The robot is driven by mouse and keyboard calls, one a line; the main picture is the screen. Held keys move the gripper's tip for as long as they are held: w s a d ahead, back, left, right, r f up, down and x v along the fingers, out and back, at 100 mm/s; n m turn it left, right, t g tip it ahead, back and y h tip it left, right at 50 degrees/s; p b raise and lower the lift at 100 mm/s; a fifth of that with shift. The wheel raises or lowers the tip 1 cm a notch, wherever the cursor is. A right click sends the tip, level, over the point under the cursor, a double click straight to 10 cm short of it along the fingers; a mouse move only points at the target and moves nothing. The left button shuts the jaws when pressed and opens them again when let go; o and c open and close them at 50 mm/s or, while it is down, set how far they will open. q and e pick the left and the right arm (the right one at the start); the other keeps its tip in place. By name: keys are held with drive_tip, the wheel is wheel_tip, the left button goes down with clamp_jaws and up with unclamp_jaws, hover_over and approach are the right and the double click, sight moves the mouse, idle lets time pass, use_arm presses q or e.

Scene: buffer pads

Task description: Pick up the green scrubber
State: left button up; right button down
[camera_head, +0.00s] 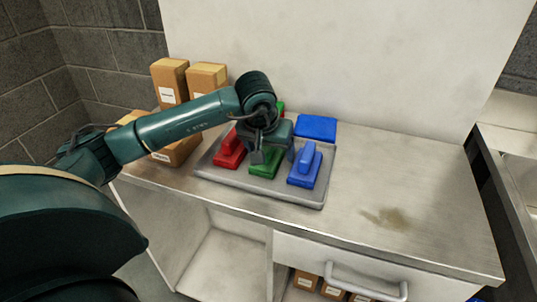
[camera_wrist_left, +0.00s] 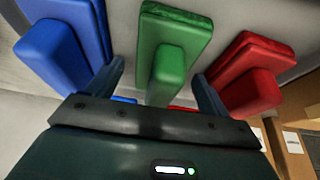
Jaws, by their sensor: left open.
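The green scrubber (camera_head: 265,168) lies in the front row of a grey tray, between a red scrubber (camera_head: 228,152) and a blue scrubber (camera_head: 303,170). My left gripper (camera_head: 273,154) is over the green scrubber and hides part of it. In the left wrist view, the raised handle of the green scrubber (camera_wrist_left: 166,75) shows between the two spread fingers of my left gripper (camera_wrist_left: 158,88). The fingers stand apart from it, one on each side, and hold nothing. Whether they are level with the handle is hard to tell. My right gripper is out of view.
The grey tray (camera_head: 312,199) rests on a counter (camera_head: 360,165). A flat blue pad (camera_head: 316,126) lies behind the blue scrubber. Cardboard boxes (camera_head: 206,82) stand at the back left. The counter right of the tray is clear except for a brown stain (camera_head: 388,218).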

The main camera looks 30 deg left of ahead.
use_arm(q)
drive_tip(key=shift+c, duration=0.6)
drive_tip(key=c, duration=1)
drive_tip(key=shift+r, duration=0.1)
wheel_tip(320, 180, up, 10)
drive_tip(key=shift+f, duration=0.1)
